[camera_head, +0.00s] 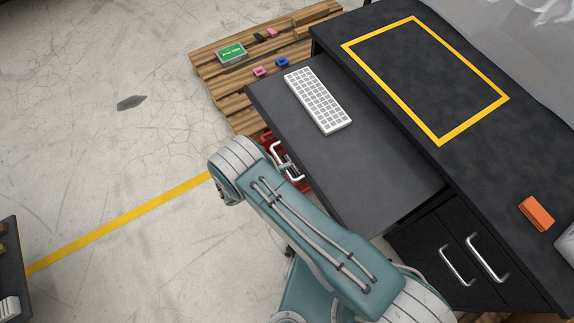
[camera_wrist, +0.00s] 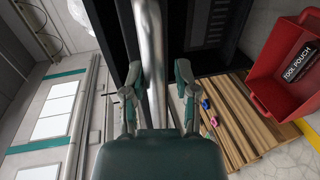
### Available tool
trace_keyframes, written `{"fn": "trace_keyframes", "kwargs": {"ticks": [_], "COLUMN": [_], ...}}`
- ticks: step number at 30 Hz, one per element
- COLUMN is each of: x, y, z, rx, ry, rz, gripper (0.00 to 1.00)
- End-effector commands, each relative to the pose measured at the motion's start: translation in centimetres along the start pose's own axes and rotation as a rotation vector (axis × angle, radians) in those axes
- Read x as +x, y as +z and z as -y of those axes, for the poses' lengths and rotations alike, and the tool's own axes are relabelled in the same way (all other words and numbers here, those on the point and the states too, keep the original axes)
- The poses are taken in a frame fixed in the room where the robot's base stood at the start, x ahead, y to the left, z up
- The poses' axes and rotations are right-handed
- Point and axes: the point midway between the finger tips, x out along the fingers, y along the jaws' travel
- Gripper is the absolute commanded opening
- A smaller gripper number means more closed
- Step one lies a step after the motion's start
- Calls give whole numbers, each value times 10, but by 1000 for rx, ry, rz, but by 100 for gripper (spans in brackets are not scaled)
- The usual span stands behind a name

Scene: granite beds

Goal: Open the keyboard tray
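The dark keyboard tray (camera_head: 346,170) stands pulled out from under the black desk (camera_head: 430,40), with a white keyboard (camera_head: 317,100) on it. A metal handle (camera_head: 287,161) shows at the tray's front edge, beside my teal arm. In the head view my gripper is hidden by the arm. In the wrist view my gripper (camera_wrist: 158,82) has its two fingers spread. A thick metal bar (camera_wrist: 152,45), apparently the handle, runs between them. It is close to the left finger, with a gap to the right finger; I cannot tell whether it touches.
A red bin (camera_wrist: 285,75) is near the pallet. An orange block (camera_head: 537,213) sits on the desk. The floor at left is mostly clear.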

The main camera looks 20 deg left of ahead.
Motion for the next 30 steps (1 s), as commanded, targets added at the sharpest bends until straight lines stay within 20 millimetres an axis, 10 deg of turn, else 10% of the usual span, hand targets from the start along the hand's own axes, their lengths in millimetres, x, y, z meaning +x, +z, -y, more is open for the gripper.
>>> {"fn": "trace_keyframes", "kwargs": {"ticks": [14, 30], "x": [-8, -108], "y": [-1, -2], "z": [-3, 0], "rx": [4, 2], "ry": [4, 3], "rz": [-3, -3], "gripper": [57, 57]}}
